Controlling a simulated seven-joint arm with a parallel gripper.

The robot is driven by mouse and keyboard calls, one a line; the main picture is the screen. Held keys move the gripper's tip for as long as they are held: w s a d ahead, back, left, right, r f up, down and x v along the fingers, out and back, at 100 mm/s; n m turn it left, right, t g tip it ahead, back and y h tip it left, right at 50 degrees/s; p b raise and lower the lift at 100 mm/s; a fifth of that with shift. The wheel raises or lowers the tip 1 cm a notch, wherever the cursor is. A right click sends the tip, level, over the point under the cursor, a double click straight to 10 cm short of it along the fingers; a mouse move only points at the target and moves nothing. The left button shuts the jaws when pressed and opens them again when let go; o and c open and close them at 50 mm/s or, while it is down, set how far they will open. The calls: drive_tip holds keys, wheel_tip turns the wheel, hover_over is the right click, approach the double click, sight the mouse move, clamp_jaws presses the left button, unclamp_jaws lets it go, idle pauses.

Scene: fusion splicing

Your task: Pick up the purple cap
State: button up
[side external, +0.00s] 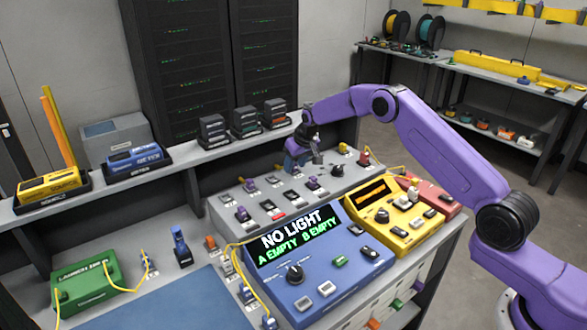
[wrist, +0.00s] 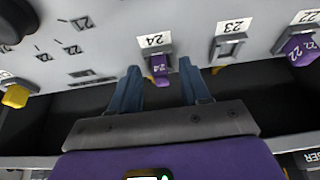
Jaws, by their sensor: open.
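In the wrist view, a small purple cap (wrist: 160,69) marked 24 sits at the grey holder labelled 24 on the panel. My gripper (wrist: 158,66) is open, with one blue-grey finger on each side of this cap and a visible gap on both sides. Another purple cap (wrist: 300,46), marked 22, sits at the holder labelled 22 on the right. In the side external view, my gripper (side external: 303,152) is low over the back edge of the grey panel; the cap at 24 cannot be made out there.
Holder 23 (wrist: 227,47) is beside the cap on the right. A yellow piece (wrist: 15,96) sits at the left. The grey panel (side external: 225,205) carries several small parts. A blue device (side external: 335,270) reading "NO LIGHT" and a yellow device (side external: 385,218) stand in front.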

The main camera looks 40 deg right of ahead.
clamp_jaws()
drive_tip(key=shift+r, duration=0.8)
drive_tip(key=s+r, duration=1.1)
drive_tip(key=s, duration=0.3)
drive_tip(key=shift+a+r, duration=0.15)
drive_tip(key=shift+r, duration=0.1)
drive_tip(key=shift+a, duration=0.1)
